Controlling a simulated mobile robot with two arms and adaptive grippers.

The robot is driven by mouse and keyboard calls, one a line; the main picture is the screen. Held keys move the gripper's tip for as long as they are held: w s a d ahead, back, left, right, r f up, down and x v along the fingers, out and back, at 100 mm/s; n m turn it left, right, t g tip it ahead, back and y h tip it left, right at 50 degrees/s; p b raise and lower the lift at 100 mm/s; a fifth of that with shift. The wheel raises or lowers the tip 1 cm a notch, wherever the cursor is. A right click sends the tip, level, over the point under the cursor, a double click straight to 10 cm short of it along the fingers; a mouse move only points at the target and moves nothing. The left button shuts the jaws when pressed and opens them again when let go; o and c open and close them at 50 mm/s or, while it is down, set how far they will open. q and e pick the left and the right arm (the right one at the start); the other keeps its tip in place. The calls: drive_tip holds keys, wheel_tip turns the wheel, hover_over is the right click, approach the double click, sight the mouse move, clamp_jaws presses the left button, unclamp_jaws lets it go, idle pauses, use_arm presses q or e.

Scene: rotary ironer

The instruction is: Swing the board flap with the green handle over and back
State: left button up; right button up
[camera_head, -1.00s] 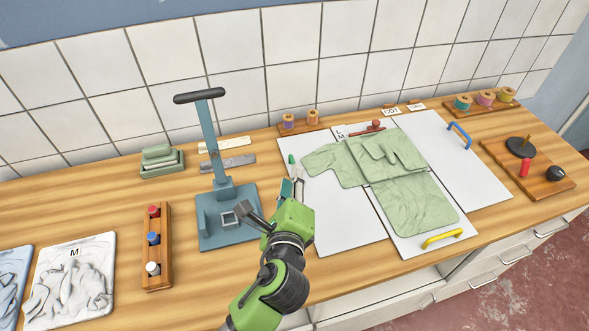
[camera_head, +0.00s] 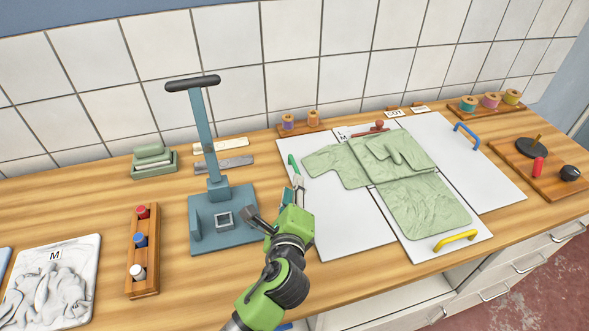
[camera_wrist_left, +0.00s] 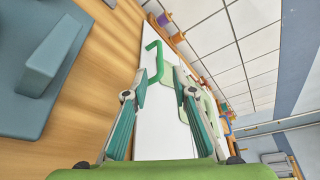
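The green handle (camera_head: 293,165) stands on the left edge of the left white board flap (camera_head: 345,215), which lies flat. It also shows in the left wrist view (camera_wrist_left: 154,62), ahead of the fingers. My left gripper (camera_head: 296,190) is just in front of the handle at that edge. In the left wrist view its two fingers (camera_wrist_left: 155,95) are apart with nothing held between them. The handle appears beyond the fingertips, roughly between them; contact is not visible. My right gripper is not in view.
A folded green shirt (camera_head: 420,205) lies mainly on the middle panel, with a sleeve over the left flap. The right flap has a blue handle (camera_head: 466,135); a yellow handle (camera_head: 455,240) is at the front. A blue-grey press (camera_head: 207,150) stands close left of my gripper.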

use_arm(q)
drive_tip(key=x, duration=0.9)
drive_tip(key=shift+p, duration=0.3)
clamp_jaws()
